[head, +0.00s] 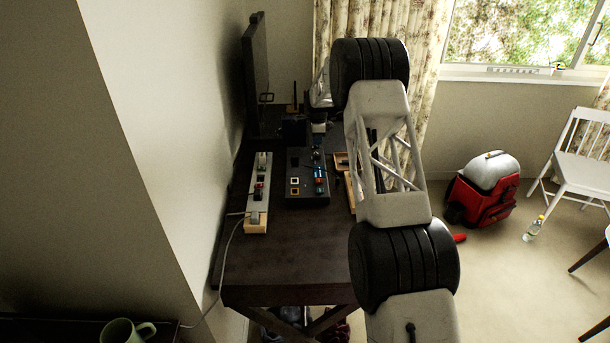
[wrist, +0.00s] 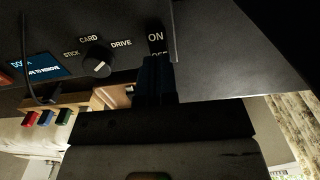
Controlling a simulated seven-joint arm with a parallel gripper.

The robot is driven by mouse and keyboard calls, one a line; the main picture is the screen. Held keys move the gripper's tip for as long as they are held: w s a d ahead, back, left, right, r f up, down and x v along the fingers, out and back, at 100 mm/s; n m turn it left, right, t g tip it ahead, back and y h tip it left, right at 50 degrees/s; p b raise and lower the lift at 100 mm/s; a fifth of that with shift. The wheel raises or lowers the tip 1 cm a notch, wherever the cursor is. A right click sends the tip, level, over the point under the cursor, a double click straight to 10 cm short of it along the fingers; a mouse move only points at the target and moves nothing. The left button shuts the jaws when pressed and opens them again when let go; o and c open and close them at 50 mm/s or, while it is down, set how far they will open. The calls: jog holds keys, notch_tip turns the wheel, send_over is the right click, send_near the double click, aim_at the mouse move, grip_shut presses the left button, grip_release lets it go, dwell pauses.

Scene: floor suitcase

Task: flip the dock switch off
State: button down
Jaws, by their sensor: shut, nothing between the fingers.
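The dock is a dark box (head: 307,188) on the desk in the head view. In the wrist view its dark panel (wrist: 205,50) fills the upper part. The dock switch area has a printed ON above a partly covered OFF; the switch itself is hidden behind my fingers. My gripper (wrist: 157,80) is shut and empty, its fingertips right at the OFF label; I cannot tell whether they touch. Left of it are a selector knob (wrist: 96,62) marked STICK, CARD and DRIVE and a lit blue screen (wrist: 42,66) whose text appears to end in "TO REMOVE".
A pale power strip (head: 258,195) lies left of the dock, and a wooden tray (head: 343,160) lies to its right. A monitor (head: 256,75) stands behind. A thin black cable (wrist: 27,60) hangs in front of the screen. The desk's front (head: 285,260) is clear.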

jog(key=shift+f, duration=0.65)
dwell(0.6)
jog(key=shift+r, duration=3.5)
jog(key=shift+r, duration=0.1)
